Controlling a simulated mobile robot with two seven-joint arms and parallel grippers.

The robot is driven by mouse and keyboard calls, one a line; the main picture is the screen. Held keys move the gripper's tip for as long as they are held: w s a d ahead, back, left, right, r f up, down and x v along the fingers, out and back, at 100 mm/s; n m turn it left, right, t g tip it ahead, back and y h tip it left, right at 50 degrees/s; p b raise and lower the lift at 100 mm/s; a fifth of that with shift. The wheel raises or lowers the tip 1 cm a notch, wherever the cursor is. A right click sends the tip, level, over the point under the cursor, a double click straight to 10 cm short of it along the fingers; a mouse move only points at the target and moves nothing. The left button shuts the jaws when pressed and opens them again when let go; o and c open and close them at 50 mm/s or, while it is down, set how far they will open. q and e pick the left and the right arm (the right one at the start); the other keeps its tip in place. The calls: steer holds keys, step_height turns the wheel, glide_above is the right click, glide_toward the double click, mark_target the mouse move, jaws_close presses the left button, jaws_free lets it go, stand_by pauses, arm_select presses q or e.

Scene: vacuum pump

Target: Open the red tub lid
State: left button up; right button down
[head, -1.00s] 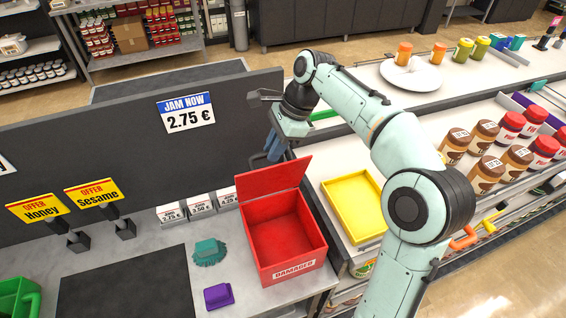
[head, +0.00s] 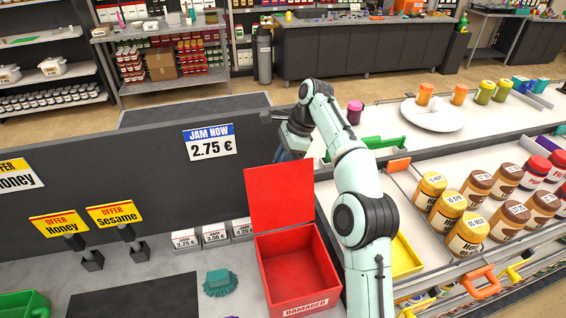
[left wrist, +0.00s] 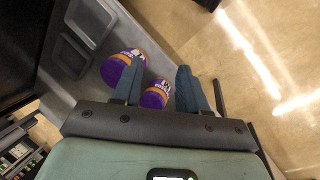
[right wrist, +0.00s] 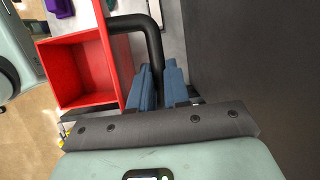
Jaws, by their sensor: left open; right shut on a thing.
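The red tub (head: 297,268) stands on the grey counter with its lid (head: 280,194) raised at the back, so the empty inside shows. A white "DAMAGED" label is on its front. My right gripper (head: 290,150) is behind the lid's upper edge, partly hidden. In the right wrist view its fingers (right wrist: 160,86) are shut on the end of a black curved handle (right wrist: 140,24) that comes from the lid; the tub (right wrist: 80,72) is to the left. My left gripper (left wrist: 160,88) is open and empty, above two purple jars (left wrist: 156,94), outside the head view.
A dark partition (head: 100,160) with price signs is behind the counter, close to my right gripper. A teal brush (head: 219,282) lies left of the tub. A yellow tray (head: 404,256) and several jars (head: 468,234) are on the right, beyond my right arm.

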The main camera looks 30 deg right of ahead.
steer(key=shift+w+d+f, duration=0.2)
steer(key=shift+w+f, duration=0.05)
steer(key=c, duration=1.1)
jaws_free()
steer(key=shift+c, duration=0.2)
steer(key=shift+o, duration=0.2)
steer(key=shift+w+d+f, duration=0.15)
steer(key=shift+w+f, duration=0.05)
steer(key=shift+w, duration=0.3)
steer(key=shift+s+r, duration=0.2)
steer(key=shift+r, duration=0.05)
steer(key=shift+r, duration=0.15)
